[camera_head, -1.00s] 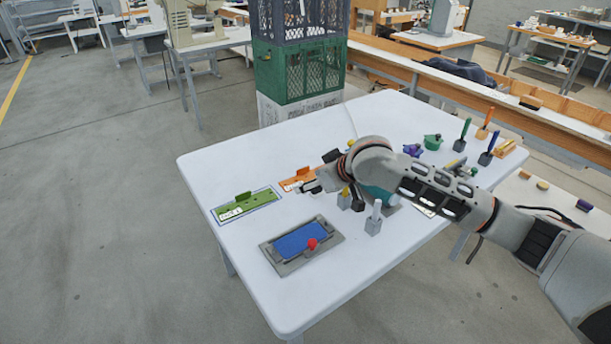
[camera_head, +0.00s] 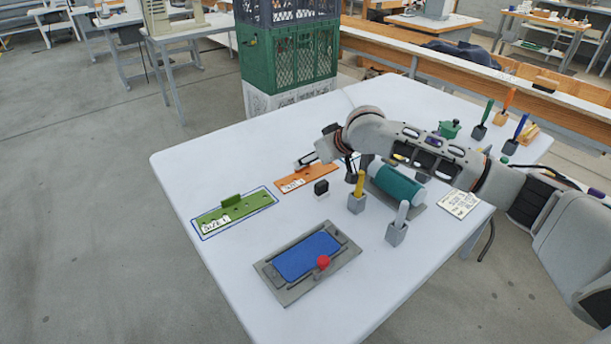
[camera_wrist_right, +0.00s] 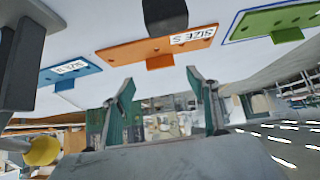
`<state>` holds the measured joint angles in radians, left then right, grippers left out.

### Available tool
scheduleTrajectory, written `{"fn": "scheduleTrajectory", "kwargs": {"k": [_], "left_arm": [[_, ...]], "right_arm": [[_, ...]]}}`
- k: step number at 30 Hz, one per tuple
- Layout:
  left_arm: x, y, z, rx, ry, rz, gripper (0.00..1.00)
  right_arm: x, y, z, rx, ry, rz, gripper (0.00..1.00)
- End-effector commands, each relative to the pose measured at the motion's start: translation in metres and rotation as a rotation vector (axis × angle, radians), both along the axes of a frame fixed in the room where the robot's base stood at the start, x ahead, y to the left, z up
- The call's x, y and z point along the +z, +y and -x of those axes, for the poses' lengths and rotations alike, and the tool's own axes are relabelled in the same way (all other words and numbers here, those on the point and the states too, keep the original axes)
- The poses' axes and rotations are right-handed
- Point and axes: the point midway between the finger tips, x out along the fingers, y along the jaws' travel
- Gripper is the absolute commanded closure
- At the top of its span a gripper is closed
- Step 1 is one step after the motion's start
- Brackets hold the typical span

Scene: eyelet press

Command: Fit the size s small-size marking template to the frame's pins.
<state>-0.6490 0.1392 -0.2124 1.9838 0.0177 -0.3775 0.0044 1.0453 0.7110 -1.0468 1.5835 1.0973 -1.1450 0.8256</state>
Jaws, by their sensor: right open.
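The orange size S template (camera_head: 306,179) lies flat on the white table, left of the middle. In the right wrist view its label reads SIZE S, and its orange plate (camera_wrist_right: 135,53) has a small upright tab. My right gripper (camera_head: 308,160) is at the template's far edge. Its fingers (camera_wrist_right: 164,98) are open and empty, spread either side of the tab's line and apart from it. The grey frame (camera_head: 345,262) with a blue pad and red knob stands at the near side of the table; I cannot make out its pins clearly. My left gripper is out of view.
A green template (camera_head: 236,213) lies in a blue outline left of the orange one. A blue template (camera_wrist_right: 68,75) shows in the wrist view. A black stamp (camera_head: 321,188), yellow-handled tool (camera_head: 357,190), white-handled tool (camera_head: 398,226) and teal roller (camera_head: 396,182) stand to the right.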

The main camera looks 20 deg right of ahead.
Motion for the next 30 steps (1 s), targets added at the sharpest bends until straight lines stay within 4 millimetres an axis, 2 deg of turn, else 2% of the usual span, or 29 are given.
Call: {"fn": "scheduleTrajectory", "kwargs": {"k": [7, 12, 22, 27, 30], "left_arm": [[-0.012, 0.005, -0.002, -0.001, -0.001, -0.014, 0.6], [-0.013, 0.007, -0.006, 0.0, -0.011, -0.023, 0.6], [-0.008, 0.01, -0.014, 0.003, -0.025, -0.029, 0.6], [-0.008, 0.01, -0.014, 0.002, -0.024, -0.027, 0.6], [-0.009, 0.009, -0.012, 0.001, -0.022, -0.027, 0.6]], "right_arm": [[-0.027, 0.009, -0.019, 0.0, 0.005, 0.0, 0.42], [-0.042, 0.013, -0.034, 0.0, 0.006, 0.002, 0.42], [-0.042, 0.014, -0.038, 0.001, 0.001, 0.001, 0.42], [-0.042, 0.014, -0.038, 0.001, 0.002, 0.001, 0.83], [-0.042, 0.014, -0.038, 0.001, 0.002, 0.001, 0.83]]}}
